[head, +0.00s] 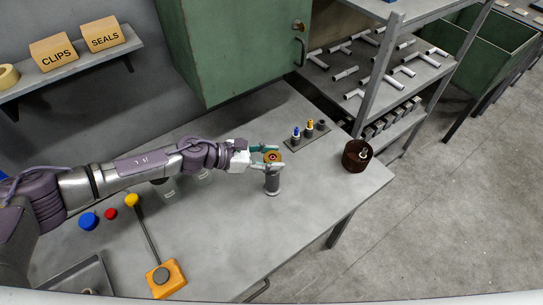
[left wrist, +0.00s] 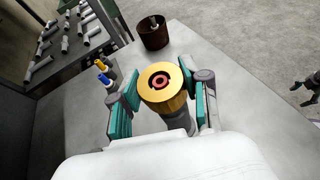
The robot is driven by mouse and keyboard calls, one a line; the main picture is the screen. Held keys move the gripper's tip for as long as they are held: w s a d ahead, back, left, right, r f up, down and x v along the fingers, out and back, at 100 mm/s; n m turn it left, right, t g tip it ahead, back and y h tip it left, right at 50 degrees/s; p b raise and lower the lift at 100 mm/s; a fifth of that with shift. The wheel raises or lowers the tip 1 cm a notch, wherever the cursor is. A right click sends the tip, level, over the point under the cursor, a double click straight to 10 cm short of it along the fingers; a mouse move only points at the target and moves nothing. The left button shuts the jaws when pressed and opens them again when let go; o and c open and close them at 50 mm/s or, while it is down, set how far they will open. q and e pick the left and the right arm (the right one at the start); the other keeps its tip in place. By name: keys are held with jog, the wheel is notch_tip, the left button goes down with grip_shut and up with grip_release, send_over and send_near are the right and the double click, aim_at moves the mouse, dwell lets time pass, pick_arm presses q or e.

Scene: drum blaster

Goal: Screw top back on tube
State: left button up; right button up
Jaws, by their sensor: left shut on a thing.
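A grey tube (head: 272,184) stands upright on the grey table, right of its middle. A round gold top (head: 272,156) with a dark recess and a red centre is at the tube's upper end. My left gripper (head: 267,157) comes in from the left and is shut on the gold top, its teal pads on two sides of it. In the left wrist view the gold top (left wrist: 180,101) sits between the fingers, with part of the grey tube (left wrist: 180,122) below it. I cannot tell whether top and tube are fully seated. A dark gripper-like part, perhaps my right gripper (left wrist: 311,83), shows at the right edge.
A small rack (head: 308,135) with blue- and yellow-tipped pieces stands behind the tube. A brown round container (head: 356,156) is to the right. A blue knob (head: 88,221), a red knob (head: 111,213) and a yellow-knobbed lever (head: 148,238) are at left. The front right table is clear.

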pick_arm(q)
jog(key=shift+f, duration=0.25)
dwell(0.3)
jog(key=shift+f+b, duration=0.5)
jog(key=shift+b, duration=0.15)
jog(key=shift+f+b, duration=0.45)
jog(key=shift+b, duration=0.05)
dwell(0.6)
jog(key=o, duration=1.3)
jog(key=shift+a, duration=0.15)
jog(key=v, duration=1.1)
jog(key=shift+s+a+r, duration=0.15)
jog(key=shift+a, duration=0.2)
